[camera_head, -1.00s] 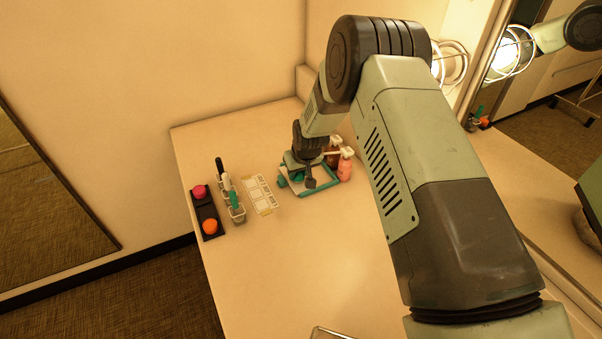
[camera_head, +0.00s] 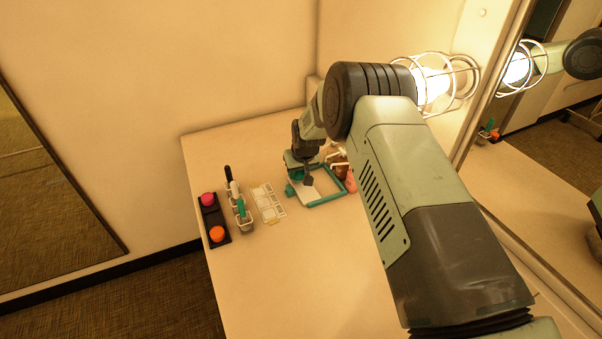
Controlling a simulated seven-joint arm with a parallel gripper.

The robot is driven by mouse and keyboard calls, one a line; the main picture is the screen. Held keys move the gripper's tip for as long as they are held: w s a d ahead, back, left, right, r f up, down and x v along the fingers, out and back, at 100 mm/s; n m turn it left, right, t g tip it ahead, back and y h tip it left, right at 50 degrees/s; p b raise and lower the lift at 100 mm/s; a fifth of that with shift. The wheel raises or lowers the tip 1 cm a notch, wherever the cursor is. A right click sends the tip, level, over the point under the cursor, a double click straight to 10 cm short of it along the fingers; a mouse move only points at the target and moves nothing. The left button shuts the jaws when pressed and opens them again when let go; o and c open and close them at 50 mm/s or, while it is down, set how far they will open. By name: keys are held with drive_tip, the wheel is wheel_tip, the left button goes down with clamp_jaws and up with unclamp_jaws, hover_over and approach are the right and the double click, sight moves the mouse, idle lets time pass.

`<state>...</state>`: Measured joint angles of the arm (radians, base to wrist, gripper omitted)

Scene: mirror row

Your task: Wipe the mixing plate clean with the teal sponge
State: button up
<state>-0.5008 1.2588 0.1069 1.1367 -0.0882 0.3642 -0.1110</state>
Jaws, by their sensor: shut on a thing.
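My gripper (camera_head: 301,165) points down at the far left part of a teal-rimmed tray (camera_head: 331,201). Its fingers are small and partly hidden, but it is shut on a teal thing, apparently the teal sponge (camera_head: 290,160), of which only a little shows. The pale mixing plate (camera_head: 311,194) shows inside the teal rim. My gripper and wrist cover its far part.
Left of the tray lie a pale card with panels (camera_head: 268,203), a holder with upright tools (camera_head: 243,222) and a black strip with pink and orange balls (camera_head: 214,219). Bottles (camera_head: 351,182) stand close at the tray's right. The near counter (camera_head: 290,280) is clear.

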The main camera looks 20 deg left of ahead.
drive_tip(key=shift+s+d+f, duration=0.15)
drive_tip(key=shift+s+d, duration=1.1)
drive_tip(key=shift+s+d+r, duration=0.2)
drive_tip(key=shift+s+d, duration=1.4)
drive_tip(key=shift+s, duration=0.05)
wheel_tip(320, 180, up, 7)
drive_tip(key=w+a, duration=0.2)
drive_tip(key=w, duration=0.1)
drive_tip(key=w+a, duration=0.3)
drive_tip(key=shift+w+a+f, duration=0.15)
drive_tip(key=shift+f, duration=2.8)
drive_tip(key=shift+f, duration=0.6)
